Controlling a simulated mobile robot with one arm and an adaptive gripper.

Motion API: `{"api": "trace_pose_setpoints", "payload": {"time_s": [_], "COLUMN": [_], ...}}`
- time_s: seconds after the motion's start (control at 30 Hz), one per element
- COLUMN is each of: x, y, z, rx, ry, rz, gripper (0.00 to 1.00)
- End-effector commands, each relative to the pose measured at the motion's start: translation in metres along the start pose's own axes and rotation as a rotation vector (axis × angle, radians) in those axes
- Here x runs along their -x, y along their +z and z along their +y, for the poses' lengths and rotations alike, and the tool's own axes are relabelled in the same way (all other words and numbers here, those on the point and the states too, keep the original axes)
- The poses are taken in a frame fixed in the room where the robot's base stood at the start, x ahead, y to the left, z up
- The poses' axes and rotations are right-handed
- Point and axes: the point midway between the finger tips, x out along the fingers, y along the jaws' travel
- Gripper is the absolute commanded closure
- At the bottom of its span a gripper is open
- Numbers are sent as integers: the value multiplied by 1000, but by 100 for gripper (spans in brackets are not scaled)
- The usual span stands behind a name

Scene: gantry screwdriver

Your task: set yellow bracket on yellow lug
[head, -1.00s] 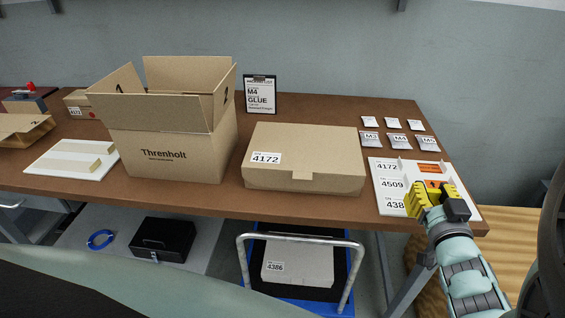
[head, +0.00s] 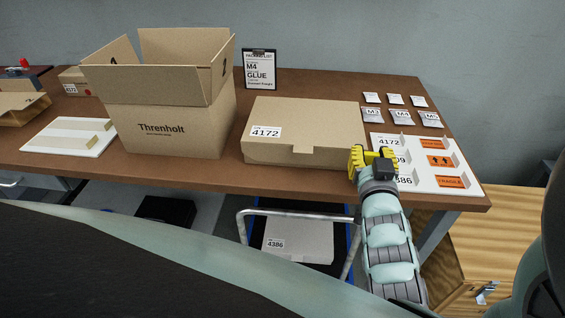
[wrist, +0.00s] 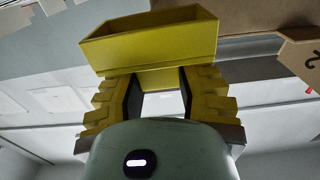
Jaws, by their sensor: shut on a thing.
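The yellow bracket (wrist: 150,45) is an open, trough-like yellow piece across the top of the wrist view. My gripper (wrist: 160,85), with stepped yellow fingers and dark pads, is shut on its lower tab. In the head view, my gripper (head: 374,160) is over the table's front edge, between the closed carton and the white label tray. There the bracket is hard to tell from the yellow fingers. I cannot make out a yellow lug in either view.
The brown table (head: 225,180) carries an open Threnholt box (head: 170,130), a closed 4172 carton (head: 305,135), a white label tray (head: 465,189) and several small packets. A cart with a metal handle (head: 290,212) stands below.

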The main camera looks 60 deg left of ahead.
Motion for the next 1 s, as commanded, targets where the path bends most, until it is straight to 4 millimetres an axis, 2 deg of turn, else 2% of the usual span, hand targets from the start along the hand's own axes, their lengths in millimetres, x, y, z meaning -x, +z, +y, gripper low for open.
{"api": "trace_pose_setpoints", "payload": {"time_s": [0.33,0.73,0.77,0.93,1.0], "x": [0,0,0,0,0], "y": [34,38,37,37,37], "z": [0,1,1,1,1], "rx": [0,0,0,0,0], "ry": [1,1,1,1,1], "rz": [-3,-1,-1,-1,-1], "gripper": [100,100,59,42,39]}}
